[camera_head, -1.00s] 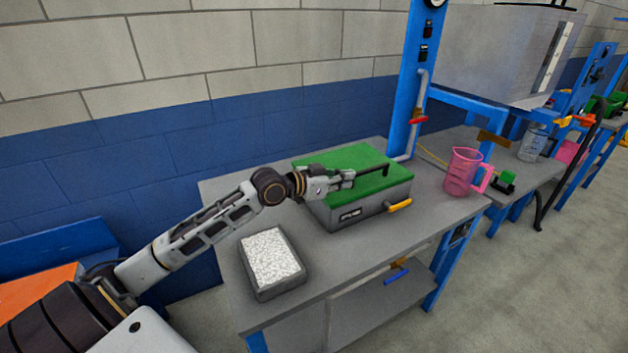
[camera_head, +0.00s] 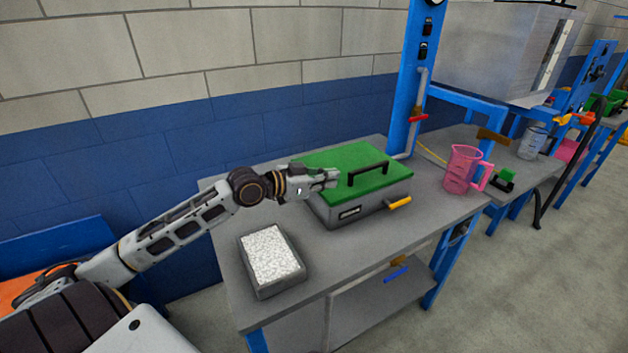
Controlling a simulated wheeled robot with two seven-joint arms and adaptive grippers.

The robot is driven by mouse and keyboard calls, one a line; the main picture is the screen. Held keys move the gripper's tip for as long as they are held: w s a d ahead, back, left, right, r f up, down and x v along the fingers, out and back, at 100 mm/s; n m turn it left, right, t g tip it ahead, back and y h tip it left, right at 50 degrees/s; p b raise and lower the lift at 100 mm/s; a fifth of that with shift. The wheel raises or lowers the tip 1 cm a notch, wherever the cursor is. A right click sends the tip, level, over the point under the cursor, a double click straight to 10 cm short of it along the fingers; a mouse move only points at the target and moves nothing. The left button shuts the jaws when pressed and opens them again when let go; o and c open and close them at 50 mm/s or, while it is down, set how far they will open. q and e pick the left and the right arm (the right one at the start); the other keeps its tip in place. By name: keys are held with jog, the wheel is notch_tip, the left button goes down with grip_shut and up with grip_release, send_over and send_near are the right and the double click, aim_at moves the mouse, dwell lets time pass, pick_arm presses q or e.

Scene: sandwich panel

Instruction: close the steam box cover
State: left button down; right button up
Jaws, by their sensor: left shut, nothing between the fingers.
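The steam box (camera_head: 375,207) is a grey box on the grey table, with a yellow handle on its front. Its green cover (camera_head: 340,162) lies flat on top and looks level, with a black bar handle (camera_head: 368,173). My left gripper (camera_head: 336,177) is shut and empty at the left part of the cover, to the left of the black handle. I cannot tell whether its fingertips touch the cover. My right gripper is not in view.
A grey tray of white granules (camera_head: 245,272) sits front left on the table (camera_head: 345,265). A pink pitcher (camera_head: 462,170) stands right of the box. A blue post (camera_head: 408,90) with a pipe rises behind. The table's front middle is clear.

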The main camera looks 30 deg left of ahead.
pick_arm(q)
jog(key=shift+v, duration=2.2)
